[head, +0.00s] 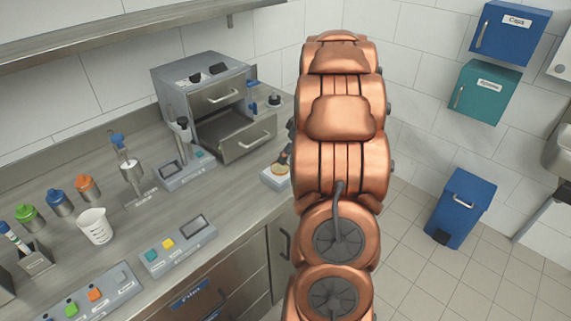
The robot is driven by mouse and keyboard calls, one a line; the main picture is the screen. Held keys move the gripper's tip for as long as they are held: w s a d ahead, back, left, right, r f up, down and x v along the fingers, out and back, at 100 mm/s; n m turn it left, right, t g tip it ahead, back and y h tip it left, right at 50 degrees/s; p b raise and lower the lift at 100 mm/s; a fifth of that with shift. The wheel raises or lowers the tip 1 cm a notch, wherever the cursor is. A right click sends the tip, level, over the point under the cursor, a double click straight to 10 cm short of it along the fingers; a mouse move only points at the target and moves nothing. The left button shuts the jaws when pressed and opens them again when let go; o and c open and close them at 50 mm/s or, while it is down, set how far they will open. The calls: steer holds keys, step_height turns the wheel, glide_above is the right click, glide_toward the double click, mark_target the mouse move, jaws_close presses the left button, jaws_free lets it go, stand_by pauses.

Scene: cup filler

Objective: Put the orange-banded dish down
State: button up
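A grey cabinet (205,80) with an open lower drawer (245,143) stands behind. A white beaker (95,227), colour-capped jars (60,203) and button panels (178,250) occupy the left counter (140,215). A blue bin (460,210) stands on the floor right.

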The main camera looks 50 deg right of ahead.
steer(key=b+v, duration=0.1)
steer(key=v, duration=0.4)
steer(key=s+a+r+g+y, duration=0.1)
steer(key=s+a+g, duration=0.15)
steer(key=a, duration=1.15)
steer(key=s+a+r+g, duration=0.1)
steer(key=s+a, duration=0.2)
steer(key=a, duration=1)
steer(key=s+a+m+g+h, duration=0.1)
steer(key=s+a, duration=0.5)
steer(key=s, duration=0.3)
steer(key=s+a+f+m+g, duration=0.1)
steer(key=s+a, duration=0.4)
steer(key=s, duration=0.5)
steer(key=shift+a+f+g+h, duration=0.35)
steer(key=shift+a+g+h, duration=0.05)
steer(key=shift+g, duration=0.05)
steer(key=shift+c, duration=0.3)
